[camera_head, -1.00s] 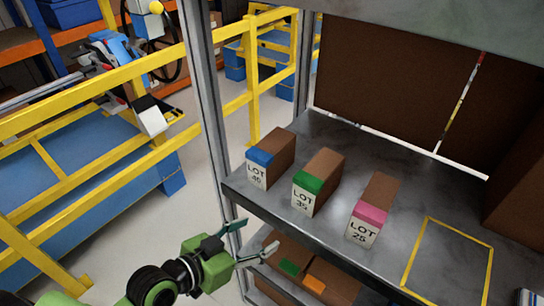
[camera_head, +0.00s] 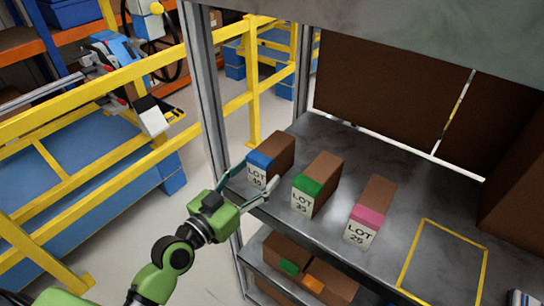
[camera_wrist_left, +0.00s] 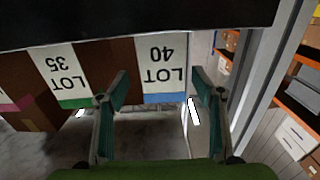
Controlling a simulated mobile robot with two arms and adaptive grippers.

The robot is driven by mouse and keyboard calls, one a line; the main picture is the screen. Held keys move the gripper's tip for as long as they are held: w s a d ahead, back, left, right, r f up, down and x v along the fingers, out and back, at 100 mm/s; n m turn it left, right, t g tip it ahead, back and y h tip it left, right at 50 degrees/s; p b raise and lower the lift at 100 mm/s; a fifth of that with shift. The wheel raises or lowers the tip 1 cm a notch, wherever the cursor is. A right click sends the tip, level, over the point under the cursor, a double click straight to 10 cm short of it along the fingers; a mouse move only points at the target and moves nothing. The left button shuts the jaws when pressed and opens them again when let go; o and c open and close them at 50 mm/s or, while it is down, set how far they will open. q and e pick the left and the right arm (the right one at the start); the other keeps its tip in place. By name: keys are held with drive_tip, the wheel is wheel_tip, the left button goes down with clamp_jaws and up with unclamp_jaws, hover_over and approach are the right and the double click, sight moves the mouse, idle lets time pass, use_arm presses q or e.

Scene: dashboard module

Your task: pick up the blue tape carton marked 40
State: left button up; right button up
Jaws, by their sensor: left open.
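The blue tape carton marked 40 (camera_head: 277,150) is a brown box with a blue strip and a white LOT 40 label, upright at the left end of the upper shelf. My left gripper (camera_head: 262,172) is open at its front face, one finger towards each side, partly covering the label in the head view. In the left wrist view the carton's label (camera_wrist_left: 162,62) appears upside down between the spread fingers of my left gripper (camera_wrist_left: 160,78). I cannot tell whether the fingers touch it. My right gripper is not in view.
The green tape carton marked 35 (camera_head: 319,181) stands close to the right, then the pink tape carton marked 25 (camera_head: 371,208). A yellow outlined area (camera_head: 444,268) on the shelf is empty. A grey post (camera_head: 205,90) rises at the left. More cartons (camera_head: 318,268) sit below.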

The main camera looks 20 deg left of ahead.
sight(272, 157)
use_arm(q)
drive_tip(key=x, duration=0.2)
drive_tip(key=shift+w+d, duration=0.1)
drive_tip(key=shift+w, duration=0.2)
drive_tip(key=p+x, duration=0.1)
drive_tip(key=x, duration=0.1)
drive_tip(key=p+x, duration=0.1)
drive_tip(key=x, duration=0.1)
drive_tip(key=shift+w+f, duration=0.15)
drive_tip(key=shift+w, duration=0.3)
drive_tip(key=shift+w+f, duration=0.1)
drive_tip(key=shift+w, duration=0.1)
drive_tip(key=shift+s, duration=0.1)
drive_tip(key=c, duration=1.5)
drive_tip(key=shift+c, duration=0.3)
drive_tip(key=shift+r, duration=0.2)
